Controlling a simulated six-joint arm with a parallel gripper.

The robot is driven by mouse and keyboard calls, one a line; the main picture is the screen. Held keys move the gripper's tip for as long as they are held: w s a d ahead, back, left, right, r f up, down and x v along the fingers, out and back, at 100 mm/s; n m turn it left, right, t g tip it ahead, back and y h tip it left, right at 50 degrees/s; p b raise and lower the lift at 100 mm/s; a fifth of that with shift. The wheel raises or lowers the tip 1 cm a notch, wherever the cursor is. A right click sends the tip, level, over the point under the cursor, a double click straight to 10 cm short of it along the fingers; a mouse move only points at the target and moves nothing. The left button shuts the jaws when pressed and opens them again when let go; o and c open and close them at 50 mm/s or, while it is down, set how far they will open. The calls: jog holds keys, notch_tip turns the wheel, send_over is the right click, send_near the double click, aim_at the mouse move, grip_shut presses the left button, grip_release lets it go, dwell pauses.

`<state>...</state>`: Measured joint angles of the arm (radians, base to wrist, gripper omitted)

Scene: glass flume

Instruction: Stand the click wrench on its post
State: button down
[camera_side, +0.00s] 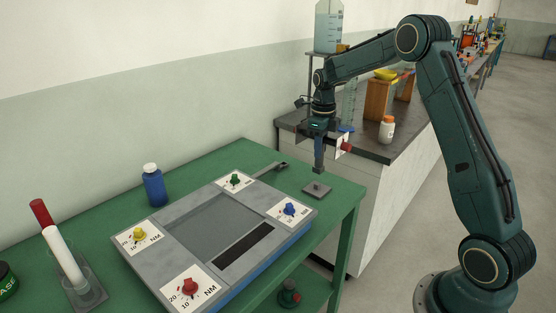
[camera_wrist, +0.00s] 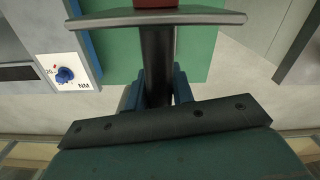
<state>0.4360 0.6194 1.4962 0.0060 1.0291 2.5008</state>
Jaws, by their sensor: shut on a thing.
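My gripper (camera_side: 318,140) points down above the far right corner of the green table, shut on the click wrench. The wrench's dark shaft (camera_wrist: 157,65) runs between the fingers in the wrist view, with a grey plate (camera_wrist: 155,18) across it and a red part (camera_wrist: 155,3) beyond. In the side view a pale plate (camera_side: 342,144) and red end (camera_side: 347,147) stick out right of the gripper. The post (camera_side: 317,187) is a short stub on a square grey base, below the gripper and apart from it. The fingers hide part of the wrench.
A grey panel (camera_side: 178,200) with yellow, green, blue and red knobs lies on the green table (camera_side: 115,196). A dark tool-like piece (camera_side: 270,169) lies by its far edge. A blue bottle (camera_side: 153,186) stands behind. A dark-topped bench (camera_side: 372,150) with a white bottle (camera_side: 387,130) stands behind right.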

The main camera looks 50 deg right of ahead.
aim_at(319, 163)
jog(key=shift+f, duration=1.65)
jog(key=shift+f, duration=1.3)
dwell(1.0)
jog(key=c, duration=1.1)
grip_release()
jog(key=shift+f, duration=0.1)
notch_tip(319, 163, up, 13)
jog(key=shift+f, duration=0.15)
jog(key=shift+r, duration=0.65)
